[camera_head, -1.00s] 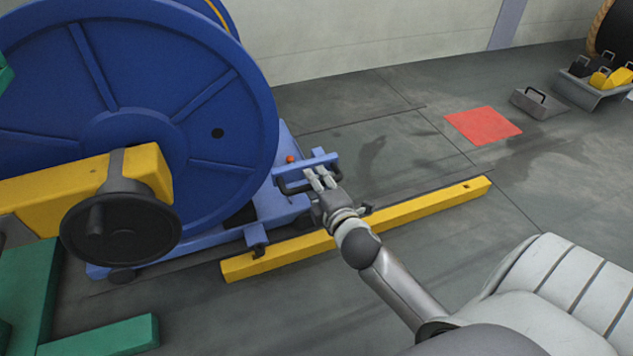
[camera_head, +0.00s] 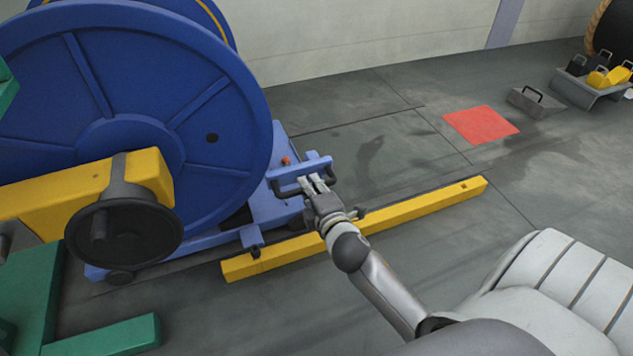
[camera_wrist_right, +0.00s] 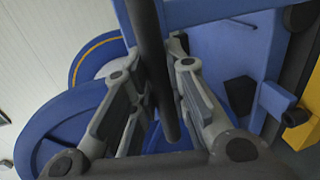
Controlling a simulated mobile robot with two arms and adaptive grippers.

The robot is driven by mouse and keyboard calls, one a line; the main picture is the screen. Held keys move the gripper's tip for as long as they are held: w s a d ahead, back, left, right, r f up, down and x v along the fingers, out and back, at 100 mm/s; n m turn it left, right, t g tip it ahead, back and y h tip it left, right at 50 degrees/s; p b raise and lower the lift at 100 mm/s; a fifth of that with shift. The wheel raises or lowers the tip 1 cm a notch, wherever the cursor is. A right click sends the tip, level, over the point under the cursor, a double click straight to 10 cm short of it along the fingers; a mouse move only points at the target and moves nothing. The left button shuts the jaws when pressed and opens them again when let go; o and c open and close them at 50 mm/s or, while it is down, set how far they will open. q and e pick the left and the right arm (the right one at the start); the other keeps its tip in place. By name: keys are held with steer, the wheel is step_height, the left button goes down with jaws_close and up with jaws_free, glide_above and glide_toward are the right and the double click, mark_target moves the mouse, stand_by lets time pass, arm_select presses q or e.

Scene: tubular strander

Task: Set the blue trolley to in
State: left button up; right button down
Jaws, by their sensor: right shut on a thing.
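The blue trolley (camera_head: 268,208) is a low frame on the floor. It carries a big blue reel (camera_head: 205,110) and has a dark handle bar at its right end. My right gripper (camera_head: 312,184) is at that end, shut on the trolley's dark handle (camera_head: 288,192). In the right wrist view the dark handle (camera_wrist_right: 150,55) runs between the two fingers of the gripper (camera_wrist_right: 160,100), with blue trolley parts beside it. My left gripper is not in view.
A yellow floor rail (camera_head: 415,212) runs beside the trolley. A yellow beam with a black handwheel (camera_head: 125,225) stands at the left, near a green frame (camera_head: 105,335). A red floor patch (camera_head: 480,125) lies at the right. A grey block with a handle (camera_head: 535,102) lies beyond it.

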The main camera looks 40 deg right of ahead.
steer(key=shift+w+a, duration=0.1)
steer(key=shift+a, duration=0.45)
steer(key=c, duration=1.4)
jaws_free()
steer(key=shift+d, duration=0.1)
steer(key=shift+s, duration=0.25)
steer(key=v, duration=1.1)
steer(key=shift+s+r, duration=0.1)
steer(key=shift+s, duration=0.1)
steer(key=shift+s, duration=0.1)
